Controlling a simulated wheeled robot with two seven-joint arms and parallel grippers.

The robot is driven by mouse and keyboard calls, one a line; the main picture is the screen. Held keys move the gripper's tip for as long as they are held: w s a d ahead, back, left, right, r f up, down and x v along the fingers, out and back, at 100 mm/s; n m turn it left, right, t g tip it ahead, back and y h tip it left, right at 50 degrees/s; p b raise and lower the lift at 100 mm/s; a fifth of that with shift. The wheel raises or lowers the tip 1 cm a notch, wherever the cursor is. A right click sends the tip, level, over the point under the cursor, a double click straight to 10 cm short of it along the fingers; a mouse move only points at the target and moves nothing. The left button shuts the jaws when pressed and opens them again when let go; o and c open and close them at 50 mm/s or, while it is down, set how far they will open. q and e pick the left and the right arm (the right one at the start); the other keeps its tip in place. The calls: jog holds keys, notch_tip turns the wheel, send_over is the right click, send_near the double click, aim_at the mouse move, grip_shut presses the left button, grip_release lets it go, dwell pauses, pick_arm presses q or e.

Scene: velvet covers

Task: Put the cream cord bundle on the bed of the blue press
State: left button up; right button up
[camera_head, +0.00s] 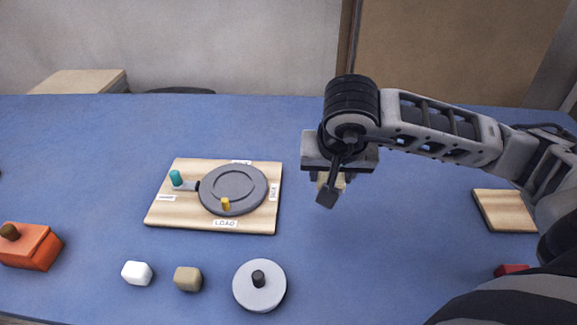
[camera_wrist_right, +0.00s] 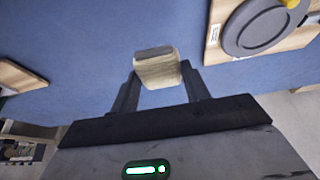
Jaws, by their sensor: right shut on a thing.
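My right gripper (camera_head: 330,177) is above the blue table, to the right of the turntable board. It is shut on a cream, block-like thing (camera_wrist_right: 158,71), which looks like the cream cord bundle. In the right wrist view the gripper (camera_wrist_right: 160,88) has a finger on each side of it, and its far end is grey. In the head view the bundle (camera_head: 329,183) is mostly hidden behind the gripper. I cannot make out a press with a blue body. My left gripper is not in view.
A wooden board (camera_head: 173,219) carries a grey disc (camera_head: 236,184), a teal peg and a yellow peg. In front are a white block (camera_head: 137,273), a tan block (camera_head: 188,279) and a grey knobbed disc (camera_head: 270,296). An orange box (camera_head: 38,250) stands left, a wooden plate (camera_head: 504,211) right.

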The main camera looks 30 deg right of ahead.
jog(key=w+d+f, duration=0.2)
jog(key=w+f, duration=0.1)
jog(key=w, duration=0.3)
jog(key=p, duration=0.1)
send_near(307, 181)
jog(key=shift+w+d+f, duration=0.65)
jog(key=shift+f, duration=0.15)
jog(key=shift+w+f, duration=0.2)
jog(key=shift+f, duration=0.1)
jog(key=shift+w+d+f, duration=0.1)
jog(key=shift+f, duration=1.45)
jog(key=shift+f, duration=0.15)
jog(key=o, duration=1)
jog(key=shift+o, duration=0.2)
